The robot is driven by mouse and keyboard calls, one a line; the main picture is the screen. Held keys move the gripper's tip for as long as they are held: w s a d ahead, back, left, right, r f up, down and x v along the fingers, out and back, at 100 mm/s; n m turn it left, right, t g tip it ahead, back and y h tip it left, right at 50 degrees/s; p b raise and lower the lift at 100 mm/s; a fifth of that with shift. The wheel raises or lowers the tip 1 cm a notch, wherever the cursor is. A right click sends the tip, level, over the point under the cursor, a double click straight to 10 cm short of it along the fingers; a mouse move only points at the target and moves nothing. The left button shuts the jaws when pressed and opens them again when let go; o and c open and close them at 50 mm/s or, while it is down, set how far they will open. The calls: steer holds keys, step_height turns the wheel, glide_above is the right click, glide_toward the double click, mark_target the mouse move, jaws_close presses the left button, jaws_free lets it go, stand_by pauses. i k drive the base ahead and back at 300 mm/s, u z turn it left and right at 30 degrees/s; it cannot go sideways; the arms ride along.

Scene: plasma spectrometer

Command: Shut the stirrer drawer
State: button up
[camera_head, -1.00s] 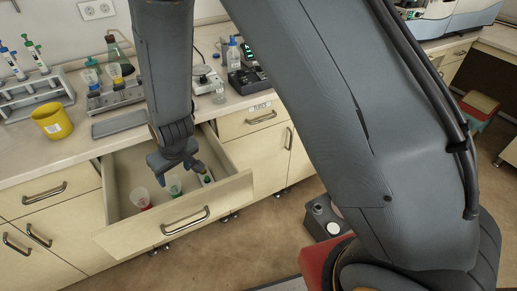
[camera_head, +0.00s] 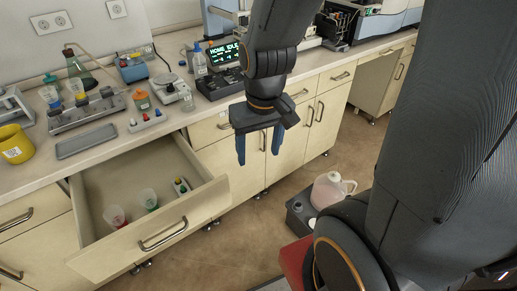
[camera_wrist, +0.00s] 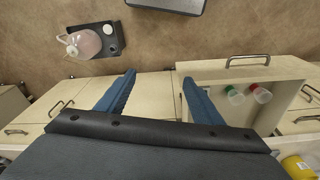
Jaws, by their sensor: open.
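The stirrer drawer (camera_head: 208,203) stands pulled out from the bench in the head view, with a bar handle (camera_head: 163,235) on its front. Inside it are a cup with red (camera_head: 115,216), a cup with green (camera_head: 148,198) and a small item with coloured tops (camera_head: 181,186). In the wrist view the open drawer (camera_wrist: 285,66) is at the right, its handle (camera_wrist: 248,60) at the top. My gripper (camera_head: 258,156) is open and empty, fingers pointing down, right of the drawer in the head view and apart from it. Its two blue fingers also show in the wrist view (camera_wrist: 158,88).
The bench top (camera_head: 95,152) holds a yellow cup (camera_head: 15,144), a grey tray (camera_head: 86,141), a tube rack and instruments. Closed cabinets with handles line the front. A pinkish jug (camera_head: 330,190) stands on a dark base at the right. Floor before the drawer is clear.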

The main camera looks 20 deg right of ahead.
mark_target(106, 250)
steer(key=z, duration=0.05)
steer(key=k, duration=0.5)
steer(key=u, duration=0.75)
steer(key=i, duration=0.4)
steer(key=u, duration=0.2)
steer(key=k, duration=0.35)
steer(key=z, duration=0.65)
steer(key=i, duration=0.35)
steer(key=u, duration=0.8)
